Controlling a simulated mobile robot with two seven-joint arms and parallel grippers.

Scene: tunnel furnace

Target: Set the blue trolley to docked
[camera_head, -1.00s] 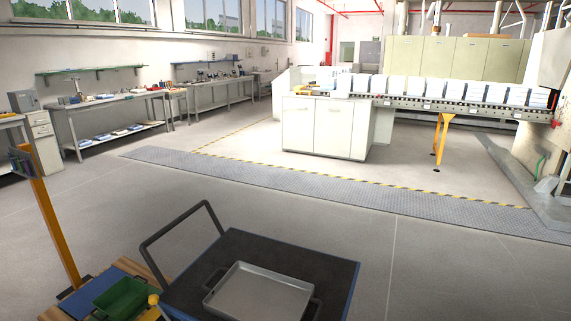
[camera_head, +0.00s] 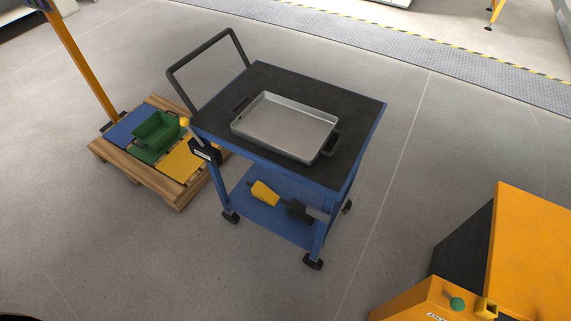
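The blue trolley (camera_head: 357,155) stands on the grey floor in the middle of the head view. It has a dark top, a lower blue shelf, black casters and a dark push handle (camera_head: 203,61) at its far left. A grey metal tray (camera_head: 285,127) with dark handles lies on its top. A yellow and black object (camera_head: 265,193) is on or by the lower shelf. A yellow knob (camera_head: 184,122) shows at the trolley's left corner, near a small black box with a label. Neither of my grippers is in view.
A wooden pallet (camera_head: 174,196) with blue, green and yellow panels and a green bin (camera_head: 157,131) sits left of the trolley, beside an orange post (camera_head: 83,66). An orange machine (camera_head: 527,258) with a green knob stands at the lower right. Floor is clear between it and the trolley.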

